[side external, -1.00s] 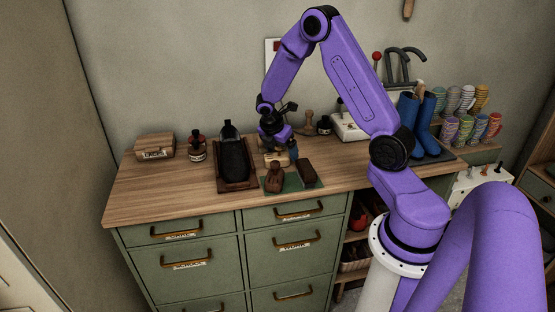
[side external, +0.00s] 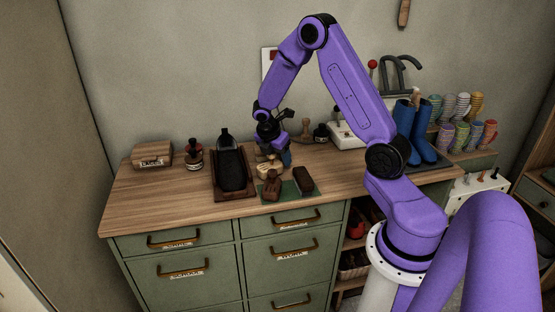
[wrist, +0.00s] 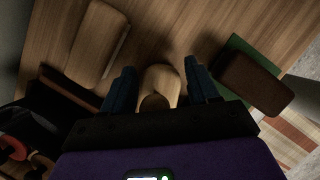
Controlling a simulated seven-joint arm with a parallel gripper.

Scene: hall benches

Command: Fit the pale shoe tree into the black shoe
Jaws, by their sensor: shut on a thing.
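My gripper (wrist: 160,82) has its two dark blue fingers closed on a pale wooden piece (wrist: 159,84), which looks like the shoe tree. The pale wood also shows in the side view (side external: 268,168), low under my gripper (side external: 279,160). I cannot tell whether it touches the bench. The black shoe (side external: 232,168) lies in a dark brown tray (side external: 221,193) just left of my gripper. In the wrist view the shoe and tray are dark at the lower left, partly cut off. The shoe's opening is hard to make out.
A green mat (side external: 290,191) with brown brushes (side external: 305,180) lies in front and right. Another pale wooden block (wrist: 98,45) lies beside the fingers. Bottles (side external: 193,156) and a wooden box (side external: 152,154) stand left, blue boots (side external: 412,130) right. The bench's left front is clear.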

